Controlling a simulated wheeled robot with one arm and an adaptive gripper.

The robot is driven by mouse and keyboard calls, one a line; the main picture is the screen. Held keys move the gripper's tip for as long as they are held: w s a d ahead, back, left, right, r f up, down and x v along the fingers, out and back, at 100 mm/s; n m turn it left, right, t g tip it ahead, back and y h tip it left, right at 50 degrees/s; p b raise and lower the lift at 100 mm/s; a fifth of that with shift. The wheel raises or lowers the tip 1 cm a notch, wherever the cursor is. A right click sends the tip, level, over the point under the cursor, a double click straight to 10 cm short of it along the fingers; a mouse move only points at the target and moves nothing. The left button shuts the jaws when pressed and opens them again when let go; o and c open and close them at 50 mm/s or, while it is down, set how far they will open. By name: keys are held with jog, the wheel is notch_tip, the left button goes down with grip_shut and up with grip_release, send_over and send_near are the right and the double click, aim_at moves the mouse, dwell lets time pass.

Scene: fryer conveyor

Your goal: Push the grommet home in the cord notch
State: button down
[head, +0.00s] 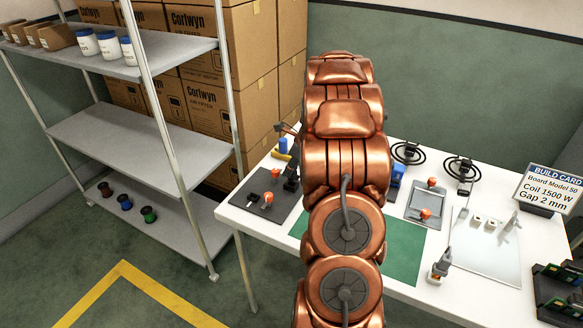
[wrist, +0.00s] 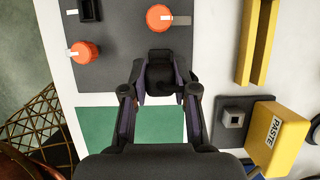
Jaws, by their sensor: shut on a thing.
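In the wrist view my gripper (wrist: 162,92) is shut on a small black piece (wrist: 160,68) with a rounded outline. I take it for the grommet, but its details are too dark to be sure. It is at the lower edge of a dark grey panel (wrist: 115,65) that carries two orange knobs (wrist: 84,52) (wrist: 159,17). The cord notch cannot be made out; the black piece and fingers cover that part of the edge.
A green mat (wrist: 95,130) lies below the panel. To the right are a yellow rail (wrist: 258,40), a dark block (wrist: 233,119) and a yellow PASTE box (wrist: 285,138). The white table (head: 390,277) also holds a grey tray (head: 428,197) and a build card (head: 553,190).

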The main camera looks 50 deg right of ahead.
jog(key=shift+f+p, duration=0.25)
jog(key=shift+p, duration=0.05)
dwell(0.5)
jog(key=shift+p, duration=0.95)
dwell(1.0)
jog(key=shift+f+b, duration=0.3)
jog(key=shift+f, duration=1.1)
dwell(0.8)
jog(key=c, duration=0.8)
grip_release()
jog(key=shift+r, duration=0.1)
jog(key=shift+p+v, duration=2.3)
jog(key=shift+v, duration=0.7)
jog(key=shift+s, duration=0.1)
